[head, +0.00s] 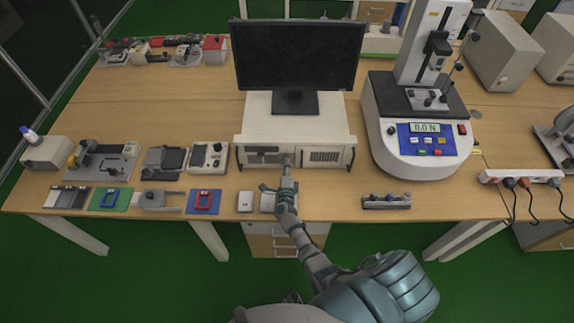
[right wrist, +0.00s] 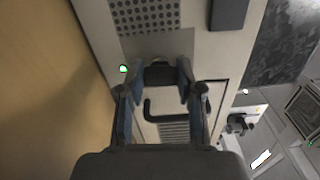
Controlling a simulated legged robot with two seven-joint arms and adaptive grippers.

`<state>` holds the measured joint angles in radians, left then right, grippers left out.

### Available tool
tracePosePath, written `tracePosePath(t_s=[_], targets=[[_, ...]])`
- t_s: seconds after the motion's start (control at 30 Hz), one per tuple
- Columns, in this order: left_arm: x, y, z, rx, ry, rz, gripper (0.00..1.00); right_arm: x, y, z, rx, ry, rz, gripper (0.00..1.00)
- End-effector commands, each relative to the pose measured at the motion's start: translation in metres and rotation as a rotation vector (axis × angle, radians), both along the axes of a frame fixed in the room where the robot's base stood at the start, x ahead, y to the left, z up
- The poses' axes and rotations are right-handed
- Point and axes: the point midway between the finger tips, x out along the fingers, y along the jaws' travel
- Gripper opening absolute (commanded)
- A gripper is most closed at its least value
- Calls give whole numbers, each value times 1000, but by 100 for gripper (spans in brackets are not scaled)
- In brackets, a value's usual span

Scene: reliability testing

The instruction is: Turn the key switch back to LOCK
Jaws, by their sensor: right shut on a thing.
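The white computer case (head: 258,125) stands under the monitor, its front panel facing me. My right gripper (head: 287,160) reaches the middle of that front panel. In the right wrist view its two fingers (right wrist: 158,73) close from both sides on a small dark piece (right wrist: 159,75) at the panel, which looks like the key switch. In the head view the key switch is hidden behind the gripper. Its turn angle and any LOCK marking cannot be read. My left gripper is not in view.
A monitor (head: 298,55) stands on the case. A force tester (head: 420,130) reading 0.0 N stands to the right. Several small fixtures line the table's left side. A small grey fixture (head: 386,201) lies right of my gripper near the front edge. A power strip (head: 520,176) lies further right.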

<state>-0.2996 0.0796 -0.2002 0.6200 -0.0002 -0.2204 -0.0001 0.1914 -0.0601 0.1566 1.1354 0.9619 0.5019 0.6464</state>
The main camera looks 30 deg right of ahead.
Motion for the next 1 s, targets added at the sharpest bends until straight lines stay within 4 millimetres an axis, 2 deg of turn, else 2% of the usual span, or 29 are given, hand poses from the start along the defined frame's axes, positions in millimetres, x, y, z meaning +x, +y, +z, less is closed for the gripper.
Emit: tracePosePath(t_s=[0.73, 0.77, 0.83, 0.87, 1.0], targets=[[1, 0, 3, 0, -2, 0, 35, -2, 5, -7, -66, 57, 9, 0], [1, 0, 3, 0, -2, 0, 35, -2, 5, -7, -66, 57, 10, 40], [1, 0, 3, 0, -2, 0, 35, -1, 5, -7, -66, 56, 9, 58], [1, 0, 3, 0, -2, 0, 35, -1, 5, -7, -66, 56, 9, 60], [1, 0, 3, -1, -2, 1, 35, -1, 3, -5, -68, 52, 5, 60]])
